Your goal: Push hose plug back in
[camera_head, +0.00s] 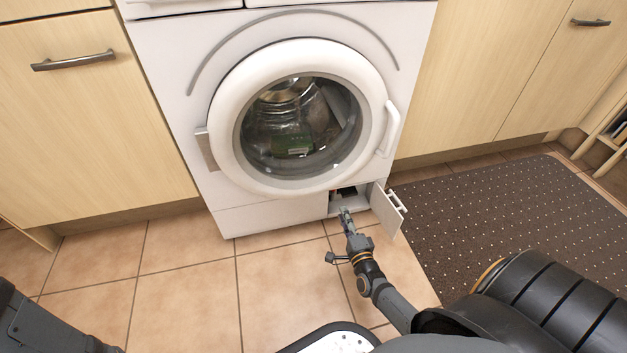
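A white washing machine (280,212) stands in the middle, its round door shut. At its lower right a small service hatch stands open, its flap (387,209) swung out to the right. The opening (349,192) behind it is dark inside. My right gripper (345,213) is at the front of this opening, its fingers pointing in. The fingers look close together, but they are too small to tell whether they are shut or hold something. I cannot make out the hose or its plug. My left arm shows at the lower left; its gripper is out of view.
A dark dotted mat (480,215) lies on the tiled floor to the right. Wooden cabinets (90,130) flank the machine. The tiles (190,290) in front and to the left are clear. The open flap stands close to the right of my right gripper.

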